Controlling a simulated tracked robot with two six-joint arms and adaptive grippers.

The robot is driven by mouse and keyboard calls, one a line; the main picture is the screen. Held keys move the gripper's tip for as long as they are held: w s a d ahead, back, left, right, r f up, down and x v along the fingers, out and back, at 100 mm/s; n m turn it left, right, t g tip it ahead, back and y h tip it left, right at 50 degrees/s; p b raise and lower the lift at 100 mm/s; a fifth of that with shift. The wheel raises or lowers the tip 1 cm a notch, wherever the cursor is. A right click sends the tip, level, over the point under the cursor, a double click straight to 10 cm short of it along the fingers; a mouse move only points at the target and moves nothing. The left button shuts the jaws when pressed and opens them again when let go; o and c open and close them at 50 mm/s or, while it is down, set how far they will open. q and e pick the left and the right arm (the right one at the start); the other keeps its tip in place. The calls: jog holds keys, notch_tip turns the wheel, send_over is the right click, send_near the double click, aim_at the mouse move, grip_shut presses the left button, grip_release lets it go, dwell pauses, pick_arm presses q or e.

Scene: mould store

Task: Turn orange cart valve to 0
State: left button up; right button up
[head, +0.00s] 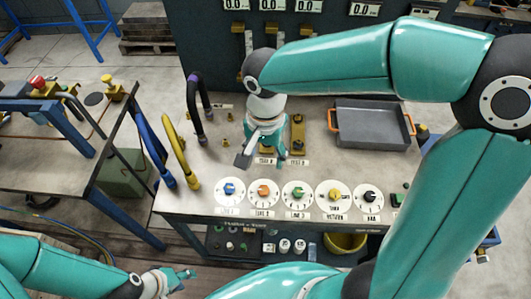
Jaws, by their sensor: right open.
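The orange valve (263,191) is a knob on a round white dial, second from the left in a row of dials along the front of the bench (190,206). The exact setting of its pointer is too small to read. My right gripper (262,158) is open above the bench, behind the orange dial and apart from it, over the test fittings. My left gripper (184,274) is low at the front left, below the bench edge and away from the dials. Its fingers are too small to tell whether they are open or shut.
A blue valve (230,188) is left of the orange one; green (298,192), yellow (335,195) and black (370,197) valves are to the right. A grey tray (372,127) with orange handles stands behind. Purple (191,100) and yellow (178,140) hoses rise at the left.

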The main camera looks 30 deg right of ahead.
notch_tip(320, 180, up, 8)
dwell(0.8)
